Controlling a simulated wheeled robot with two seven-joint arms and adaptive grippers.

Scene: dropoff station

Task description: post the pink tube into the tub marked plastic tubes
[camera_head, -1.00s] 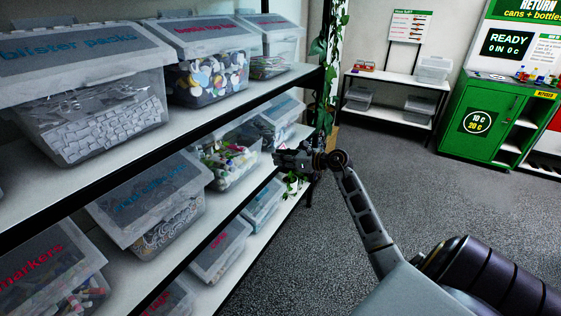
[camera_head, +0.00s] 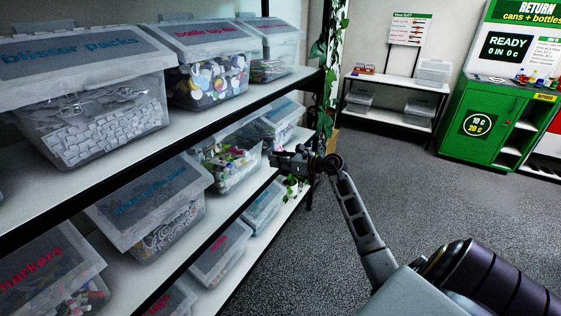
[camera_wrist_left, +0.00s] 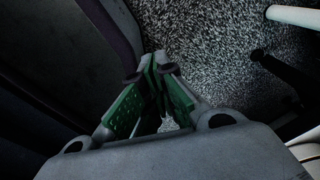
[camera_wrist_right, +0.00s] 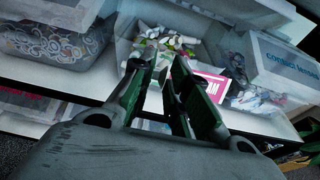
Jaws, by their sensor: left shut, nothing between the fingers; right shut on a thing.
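My right gripper (camera_head: 284,160) is beside the middle shelf, near the tub of mixed tubes (camera_head: 232,168). In the right wrist view its fingers (camera_wrist_right: 160,72) are shut with a narrow gap between them. A pink piece with a white edge (camera_wrist_right: 212,85) shows beyond the right finger and looks like the pink tube; the fingers hide part of it. The same tub, open at the top with white, green and red tubes inside (camera_wrist_right: 165,42), is just ahead of the fingertips. I cannot read its label. My left gripper (camera_wrist_left: 158,68) is shut and empty over the floor.
A tub marked contact lenses (camera_wrist_right: 285,65) stands to the right of the tubes tub. Other lidded tubs, such as blister packs (camera_head: 95,110) and markers (camera_head: 50,265), fill the shelves. A hanging plant (camera_head: 325,85) is by the shelf end. The floor (camera_head: 440,205) is clear at right.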

